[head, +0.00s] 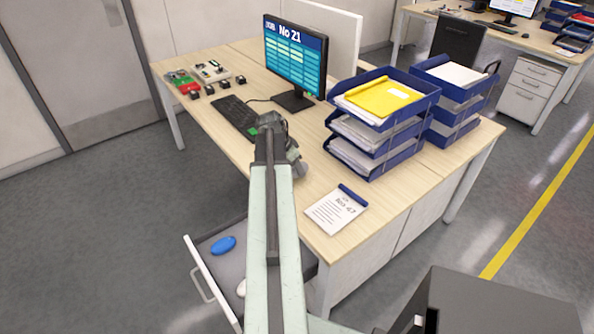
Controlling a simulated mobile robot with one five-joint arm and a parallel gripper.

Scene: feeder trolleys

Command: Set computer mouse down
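My arm reaches out over the wooden desk (316,205). My gripper (297,168) is at its far end, just right of the black keyboard (236,118). The arm largely hides it, and I cannot see its fingers or whether it holds anything. No computer mouse shows clearly on the desk. A blue rounded object (223,245), mouse-like in shape, lies in the open drawer (205,273) below the desk. A white rounded object (241,287) lies nearer in the drawer, partly hidden by my arm.
A monitor (296,58) reading "No 21" stands behind the keyboard. Blue paper trays (372,133) fill the desk's right part. A clipboard (337,209) lies at the front edge. Small parts and boards (211,71) are at the back left. Bare desk lies between clipboard and trays.

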